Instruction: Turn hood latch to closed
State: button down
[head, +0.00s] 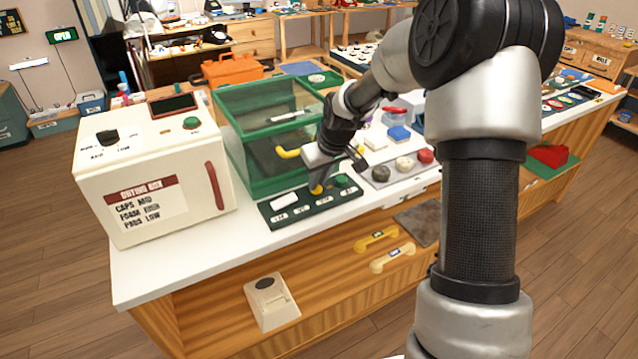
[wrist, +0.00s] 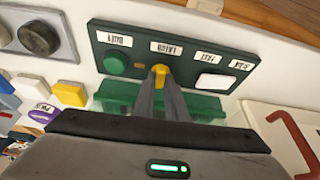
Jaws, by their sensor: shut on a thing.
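The panel carries a small yellow latch knob (wrist: 161,69), seen upside down in the wrist view under a label that seems to read LATCH. My gripper (wrist: 161,86) points down at the panel with its fingers shut on this knob. The fingers hide part of the knob, so its exact setting is hard to tell. My gripper also shows in the head view (head: 317,181).
The panel has a green button (wrist: 115,63) and a white button (wrist: 216,81) on either side of the knob. A white curing box (head: 150,170) with a red handle stands left of the hood. Round knobs (head: 404,163) and small blocks lie to the right.

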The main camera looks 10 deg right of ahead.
jog(key=m, duration=0.1)
jog(key=m+h+b, duration=0.1)
jog(key=m, duration=0.1)
jog(key=m+b, duration=0.1)
jog(key=shift+a+m+h, duration=0.3)
jog(key=shift+m+h, duration=0.1)
jog(key=shift+m, duration=0.3)
jog(key=c, duration=1.6)
grip_release()
jog(key=shift+o, duration=0.2)
jog(key=p+v, duration=0.3)
jog(key=v, duration=1.4)
jog(key=shift+s, duration=0.3)
jog(key=shift+a, duration=0.1)
